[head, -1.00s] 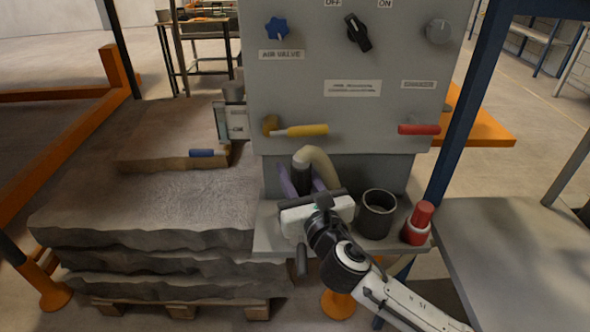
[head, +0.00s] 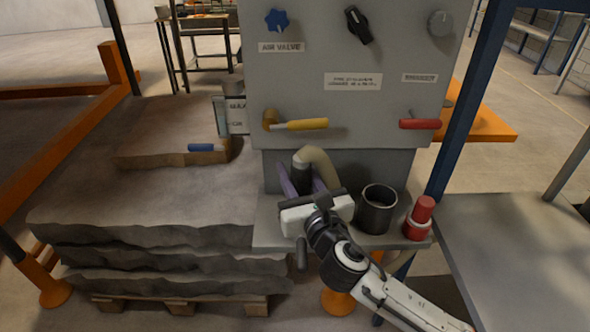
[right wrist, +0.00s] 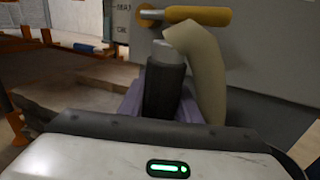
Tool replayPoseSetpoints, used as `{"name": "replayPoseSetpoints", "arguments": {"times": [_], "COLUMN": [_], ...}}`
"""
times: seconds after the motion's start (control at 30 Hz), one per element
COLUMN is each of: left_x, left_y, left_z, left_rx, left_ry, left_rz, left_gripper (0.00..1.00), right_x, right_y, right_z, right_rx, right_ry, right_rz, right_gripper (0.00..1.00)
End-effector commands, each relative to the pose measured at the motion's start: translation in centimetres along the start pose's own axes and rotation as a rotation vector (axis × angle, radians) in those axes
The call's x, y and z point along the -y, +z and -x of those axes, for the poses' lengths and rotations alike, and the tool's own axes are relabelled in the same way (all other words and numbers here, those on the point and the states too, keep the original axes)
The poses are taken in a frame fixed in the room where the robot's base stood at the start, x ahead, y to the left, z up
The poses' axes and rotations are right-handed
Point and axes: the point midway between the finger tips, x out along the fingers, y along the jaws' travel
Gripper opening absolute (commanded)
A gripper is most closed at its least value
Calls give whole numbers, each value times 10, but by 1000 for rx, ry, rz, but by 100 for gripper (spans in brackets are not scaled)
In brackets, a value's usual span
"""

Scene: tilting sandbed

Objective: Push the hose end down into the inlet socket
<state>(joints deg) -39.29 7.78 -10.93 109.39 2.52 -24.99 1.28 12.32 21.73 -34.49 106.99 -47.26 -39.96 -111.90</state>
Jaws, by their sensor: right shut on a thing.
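My right gripper (head: 302,184) reaches in from the lower right over the grey ledge under the panel. Its purple fingers are shut around a dark upright cuff, the hose end (head: 301,171). The beige hose (head: 322,162) bends over beside it and runs down behind the gripper. In the right wrist view the hose end (right wrist: 164,88) stands upright between the fingers, with the hose (right wrist: 204,75) to its right. Its lower tip is hidden by my gripper. A dark open-topped cylinder (head: 377,212) stands on the ledge just right; I cannot tell whether it is the inlet socket. My left gripper is not in view.
The grey panel (head: 350,95) stands close behind, with a yellow handle (head: 306,124) and a red handle (head: 419,124). A red-topped piece (head: 421,215) stands at the ledge's right end. Stacked slabs (head: 150,205) fill the left; a grey table (head: 520,250) is at right.

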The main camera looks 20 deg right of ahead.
Motion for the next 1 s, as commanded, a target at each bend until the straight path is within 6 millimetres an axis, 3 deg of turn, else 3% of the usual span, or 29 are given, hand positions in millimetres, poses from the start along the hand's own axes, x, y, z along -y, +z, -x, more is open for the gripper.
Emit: {"name": "replayPoseSetpoints", "arguments": {"times": [1.0], "left_x": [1], "left_y": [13], "left_z": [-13], "left_rx": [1], "left_ry": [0], "left_rz": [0], "left_gripper": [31], "right_x": [-1], "right_y": [-25], "right_z": [0], "right_rx": [3], "right_ry": [2], "right_rz": [-1], "right_gripper": [0]}}
